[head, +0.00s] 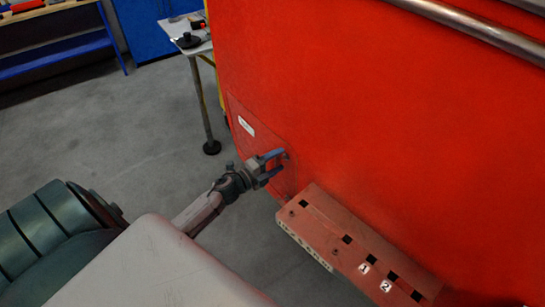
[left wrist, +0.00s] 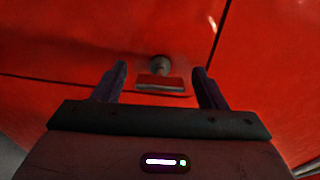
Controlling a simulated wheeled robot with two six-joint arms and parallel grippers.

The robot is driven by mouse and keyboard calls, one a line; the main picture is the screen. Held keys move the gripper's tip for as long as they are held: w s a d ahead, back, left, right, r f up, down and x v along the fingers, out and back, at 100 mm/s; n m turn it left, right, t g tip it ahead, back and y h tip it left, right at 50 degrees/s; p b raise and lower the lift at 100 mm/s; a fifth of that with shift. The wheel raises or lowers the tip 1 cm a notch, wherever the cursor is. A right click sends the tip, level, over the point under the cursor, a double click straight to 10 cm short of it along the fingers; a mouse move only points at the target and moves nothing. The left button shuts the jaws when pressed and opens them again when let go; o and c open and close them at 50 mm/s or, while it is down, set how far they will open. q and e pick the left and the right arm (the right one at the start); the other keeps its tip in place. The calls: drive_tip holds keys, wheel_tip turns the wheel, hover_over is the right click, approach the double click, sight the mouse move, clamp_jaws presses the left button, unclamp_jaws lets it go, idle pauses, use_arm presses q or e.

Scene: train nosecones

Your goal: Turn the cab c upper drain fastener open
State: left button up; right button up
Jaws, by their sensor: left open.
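The red cab side (head: 420,110) fills the right of the head view, with a small panel low on its left bearing a white label (head: 246,126). My left gripper (head: 277,164) is open with blue-grey fingers, close to this panel. In the head view the fastener is mostly hidden by the gripper. My right gripper is not in view.
A red step or bracket (head: 350,235) with black squares and numbered labels juts out right of the gripper. A metal handrail (head: 475,28) crosses the top right. A small table (head: 178,32) and a blue-framed bench (head: 55,55) stand behind. The grey floor (head: 130,140) is clear.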

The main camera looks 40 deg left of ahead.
use_arm(q)
drive_tip(key=b+v, duration=0.4)
drive_tip(key=v, duration=0.6)
drive_tip(key=shift+s+b, duration=0.4)
drive_tip(key=shift+a, duration=0.1)
